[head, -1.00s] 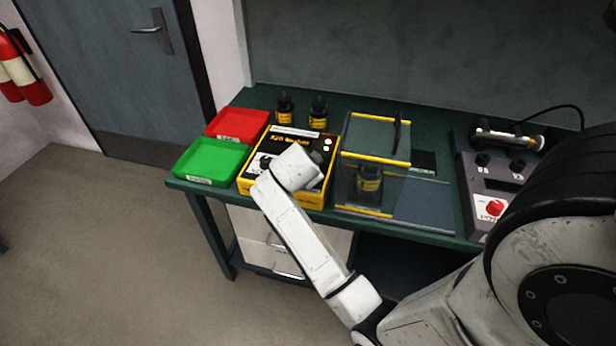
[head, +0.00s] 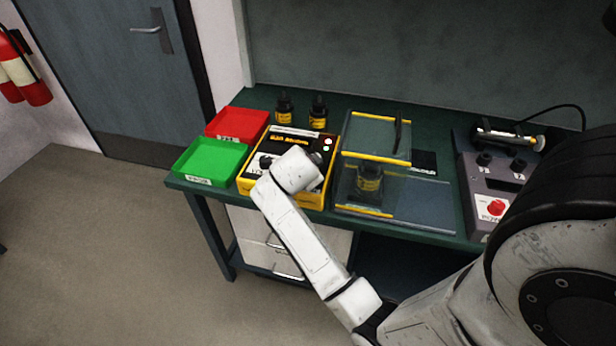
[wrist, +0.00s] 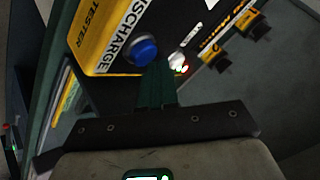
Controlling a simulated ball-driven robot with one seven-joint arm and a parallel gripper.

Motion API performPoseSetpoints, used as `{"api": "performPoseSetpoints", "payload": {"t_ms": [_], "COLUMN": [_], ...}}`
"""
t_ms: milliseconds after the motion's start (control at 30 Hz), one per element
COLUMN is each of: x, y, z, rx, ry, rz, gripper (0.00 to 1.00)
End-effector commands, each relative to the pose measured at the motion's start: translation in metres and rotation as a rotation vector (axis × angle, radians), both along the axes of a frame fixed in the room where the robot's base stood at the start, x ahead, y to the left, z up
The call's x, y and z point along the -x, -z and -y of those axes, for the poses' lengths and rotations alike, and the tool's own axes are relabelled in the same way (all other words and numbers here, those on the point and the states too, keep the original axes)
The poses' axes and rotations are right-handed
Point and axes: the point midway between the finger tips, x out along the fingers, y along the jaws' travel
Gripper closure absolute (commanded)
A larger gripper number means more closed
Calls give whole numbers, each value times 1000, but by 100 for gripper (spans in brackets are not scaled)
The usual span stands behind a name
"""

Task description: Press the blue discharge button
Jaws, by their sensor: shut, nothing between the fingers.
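The blue discharge button (wrist: 143,50) sits on the yellow-and-black tester box, beside a label reading DISCHARGE, in the wrist view. My gripper (wrist: 158,70) is shut and empty, its dark fingertips at the button's lower right edge in that view. I cannot tell whether they touch it. In the head view the tester box (head: 248,186) stands on the green bench, with my white wrist over its front part. The blue button is hidden there behind my arm. Small red and green lights (head: 327,142) show on the box's right side.
A red tray (head: 238,122) and a green tray (head: 210,160) lie left of the box. Two dark bottles (head: 318,113) stand behind it. A clear case (head: 376,145) with yellow edges and a bottle inside stands close right. A grey panel with a red button (head: 496,208) is farther right.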

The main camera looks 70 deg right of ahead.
Motion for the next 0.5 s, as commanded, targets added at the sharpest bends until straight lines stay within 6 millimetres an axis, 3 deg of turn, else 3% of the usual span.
{"api": "performPoseSetpoints", "payload": {"t_ms": [500], "x": [0], "y": [6], "z": [0], "rx": [0], "ry": [0], "rz": [0], "gripper": [100]}}
